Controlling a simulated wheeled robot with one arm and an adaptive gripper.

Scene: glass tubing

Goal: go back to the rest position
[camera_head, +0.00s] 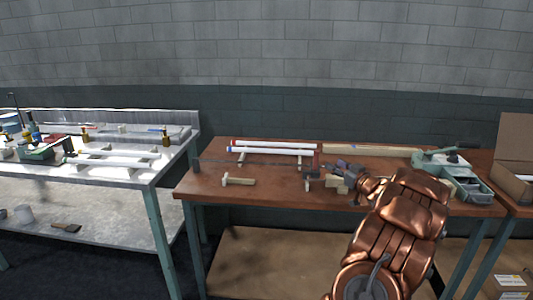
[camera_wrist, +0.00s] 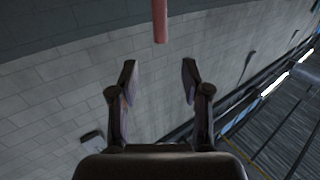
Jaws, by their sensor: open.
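My gripper (camera_wrist: 160,75) is open in the wrist view, with nothing between its fingers. A pinkish-red bar (camera_wrist: 160,22) shows just beyond the fingertips at the top; I cannot tell what it belongs to. In the head view my gripper (camera_head: 345,172) is over the right half of the brown table (camera_head: 215,187), at the end of my copper arm.
A small mallet (camera_head: 238,181) lies on the table's left part. A green tool (camera_head: 440,161) and a grey-green tray (camera_head: 473,190) are at the right. A long wooden bar (camera_head: 372,150) lies at the back. A cluttered light bench (camera_head: 120,172) stands left; a cardboard box (camera_head: 515,150) is far right.

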